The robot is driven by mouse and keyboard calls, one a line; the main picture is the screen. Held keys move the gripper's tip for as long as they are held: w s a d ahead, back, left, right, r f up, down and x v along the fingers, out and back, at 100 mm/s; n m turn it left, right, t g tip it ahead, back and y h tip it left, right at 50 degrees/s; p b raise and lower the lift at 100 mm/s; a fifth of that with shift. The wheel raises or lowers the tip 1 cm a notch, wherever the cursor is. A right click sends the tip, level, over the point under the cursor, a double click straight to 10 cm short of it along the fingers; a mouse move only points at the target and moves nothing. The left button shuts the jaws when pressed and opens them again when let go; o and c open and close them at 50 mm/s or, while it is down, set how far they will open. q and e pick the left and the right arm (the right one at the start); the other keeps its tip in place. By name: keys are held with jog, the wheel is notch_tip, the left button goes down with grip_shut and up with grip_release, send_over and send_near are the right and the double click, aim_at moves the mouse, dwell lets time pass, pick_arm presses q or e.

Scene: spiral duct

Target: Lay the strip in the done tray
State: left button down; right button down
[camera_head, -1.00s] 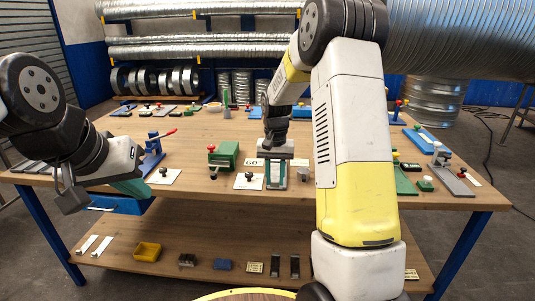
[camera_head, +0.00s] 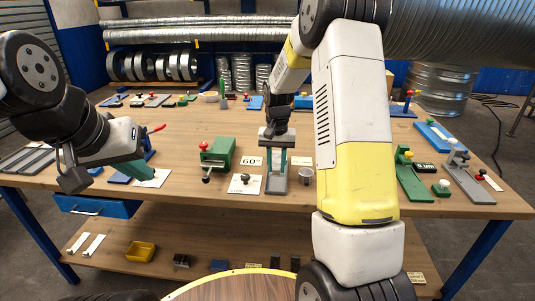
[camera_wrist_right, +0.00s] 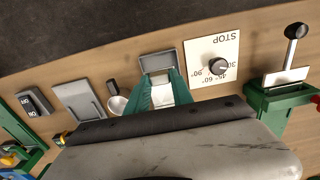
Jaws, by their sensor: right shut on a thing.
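My right gripper (camera_head: 277,157) hangs over a grey stand (camera_head: 278,185) near the table's front edge. In the right wrist view its green fingers (camera_wrist_right: 160,94) are shut on a pale strip (camera_wrist_right: 161,97), with the grey stand (camera_wrist_right: 157,58) just beyond. Most of the strip is hidden by the gripper. My left gripper (camera_head: 140,170) is over the table's left front; its green fingertip shows, but its opening is unclear. No tray is clearly marked as the done tray; a blue tray-like piece (camera_head: 440,136) lies at the right.
A green clamp block (camera_head: 218,153), a white dial card (camera_head: 245,185) and a small cup (camera_head: 306,176) are close to my right gripper. In the right wrist view a dial card (camera_wrist_right: 214,58) lies right of the fingers.

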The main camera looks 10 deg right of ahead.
aim_at(276, 174)
jog(key=shift+f, duration=2.9)
jog(key=c, duration=1)
grip_release()
jog(key=shift+c, duration=0.2)
jog(key=shift+o, duration=0.5)
jog(key=o, duration=0.5)
jog(key=shift+r, duration=3.5)
